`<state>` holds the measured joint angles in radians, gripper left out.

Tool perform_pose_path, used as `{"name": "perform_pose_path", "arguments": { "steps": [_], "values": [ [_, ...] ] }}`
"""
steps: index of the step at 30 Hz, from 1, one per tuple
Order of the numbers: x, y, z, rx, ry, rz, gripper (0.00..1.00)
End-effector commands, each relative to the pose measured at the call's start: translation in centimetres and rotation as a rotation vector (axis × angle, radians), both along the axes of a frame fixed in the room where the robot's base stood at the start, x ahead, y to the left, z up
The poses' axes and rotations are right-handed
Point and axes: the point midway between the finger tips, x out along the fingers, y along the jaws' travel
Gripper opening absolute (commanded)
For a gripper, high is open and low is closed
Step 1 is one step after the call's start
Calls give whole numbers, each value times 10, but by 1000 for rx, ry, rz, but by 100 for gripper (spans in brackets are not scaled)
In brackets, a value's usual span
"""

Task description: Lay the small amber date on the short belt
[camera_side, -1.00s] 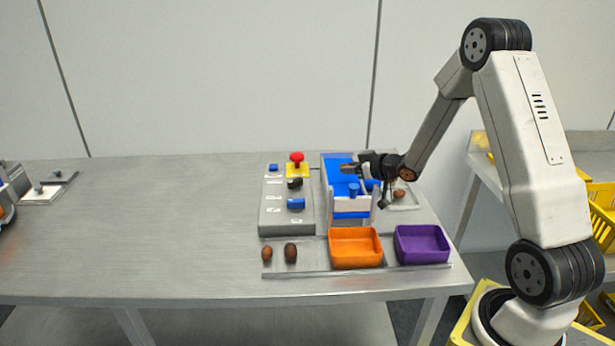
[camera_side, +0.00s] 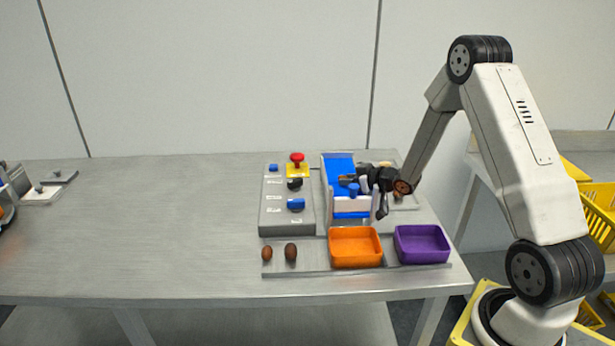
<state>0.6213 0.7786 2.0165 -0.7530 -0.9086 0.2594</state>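The short blue belt (camera_side: 341,163) runs between pale side walls in the middle of the table. My gripper (camera_side: 351,181) reaches in from the right, low over the belt. A small amber-brown patch (camera_side: 346,178) shows at its tip. It may be the small amber date, but it is too small to tell, as is whether the fingers are closed on it or whether it touches the belt. Two brown dates stand at the front left, a smaller reddish one (camera_side: 267,253) and a larger darker one (camera_side: 291,252). Part of another brown date (camera_side: 398,196) shows behind my wrist.
An orange tray (camera_side: 355,262) and a purple tray (camera_side: 422,258) stand at the front. A grey control box (camera_side: 272,218) with a red button (camera_side: 297,158) is left of the belt. The left table is largely clear.

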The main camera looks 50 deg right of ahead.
Motion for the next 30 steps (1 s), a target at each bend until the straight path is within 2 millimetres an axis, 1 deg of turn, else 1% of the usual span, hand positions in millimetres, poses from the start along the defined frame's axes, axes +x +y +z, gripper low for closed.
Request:
{"name": "perform_pose_path", "arguments": {
  "steps": [1, 3, 13, 18, 23, 26, 30],
  "values": [
    [0, 0, 0, 0, 0, 0, 51],
    [0, 0, 0, 0, 0, 0, 70],
    [0, 0, 1, 0, 0, 0, 70],
    [-1, 0, 5, -1, 0, -1, 70],
    [-12, -1, 9, 0, 0, -3, 70],
    [-23, -1, 13, -1, 1, -2, 70],
    [-42, -1, 22, -1, 0, -3, 70]
  ]
}}
